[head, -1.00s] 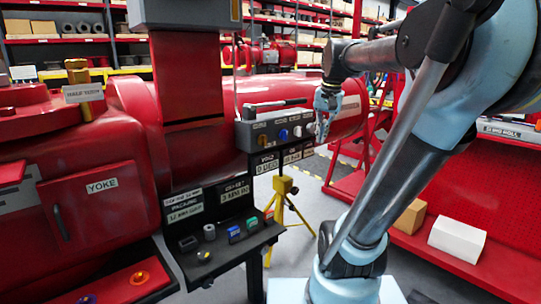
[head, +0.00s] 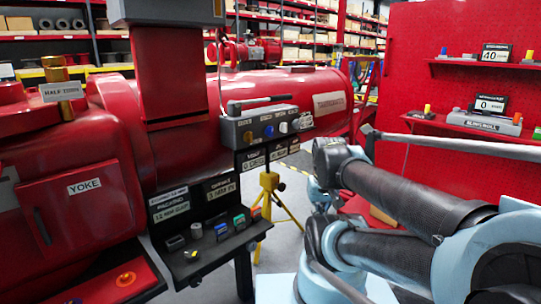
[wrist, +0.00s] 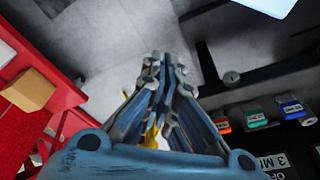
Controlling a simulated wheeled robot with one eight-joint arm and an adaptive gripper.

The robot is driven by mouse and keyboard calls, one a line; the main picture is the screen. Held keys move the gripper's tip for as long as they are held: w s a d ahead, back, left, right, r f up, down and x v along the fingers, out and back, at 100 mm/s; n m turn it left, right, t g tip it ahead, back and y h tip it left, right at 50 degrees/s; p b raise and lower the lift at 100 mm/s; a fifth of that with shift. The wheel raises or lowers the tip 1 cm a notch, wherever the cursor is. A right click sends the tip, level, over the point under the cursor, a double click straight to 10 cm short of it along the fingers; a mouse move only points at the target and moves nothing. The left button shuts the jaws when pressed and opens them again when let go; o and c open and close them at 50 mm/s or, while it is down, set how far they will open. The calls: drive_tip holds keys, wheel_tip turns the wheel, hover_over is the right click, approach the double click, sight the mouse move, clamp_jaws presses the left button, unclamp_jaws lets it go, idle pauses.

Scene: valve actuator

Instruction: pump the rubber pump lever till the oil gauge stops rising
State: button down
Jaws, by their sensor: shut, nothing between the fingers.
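In the wrist view my gripper (wrist: 162,62) is shut and empty, over the grey floor.
A black parts tray (head: 212,250) with small coloured blocks projects below the control box. A yellow tripod (head: 268,183) stands behind it. A red pegboard (head: 450,30) with shelves and a display reading 40 (head: 496,52) is at the right. A cardboard box (wrist: 28,90) shows in the wrist view.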

drive_tip(key=shift+w+f, duration=0.2)
drive_tip(key=shift+w, duration=0.35)
drive_tip(key=c, duration=2)
unclamp_jaws()
drive_tip(key=shift+s+r, duration=0.15)
drive_tip(key=shift+s, duration=0.1)
drive_tip(key=o, duration=0.6)
drive_tip(key=r, duration=0.1)
drive_tip(key=w+r, duration=0.1)
drive_tip(key=r, duration=0.1)
drive_tip(key=shift+a+r, duration=0.1)
drive_tip(key=w+a+r+m+y, duration=0.1)
drive_tip(key=w+a+r+m, duration=0.15)
drive_tip(key=w+r, duration=1.15)
drive_tip(key=w+a+r+m, duration=0.1)
drive_tip(key=w+r+m, duration=0.3)
drive_tip(key=w+r, duration=1.05)
drive_tip(key=w+a+r+m+y, duration=0.1)
drive_tip(key=w+r+m, duration=0.3)
drive_tip(key=w+r, duration=1)
drive_tip(key=x, duration=0.4)
drive_tip(key=s+x, duration=0.1)
drive_tip(key=x, duration=0.4)
drive_tip(key=s+x, duration=0.1)
drive_tip(key=x, duration=0.4)
drive_tip(key=shift+a+f, duration=0.3)
drive_tip(key=shift+f, duration=0.1)
clamp_jaws()
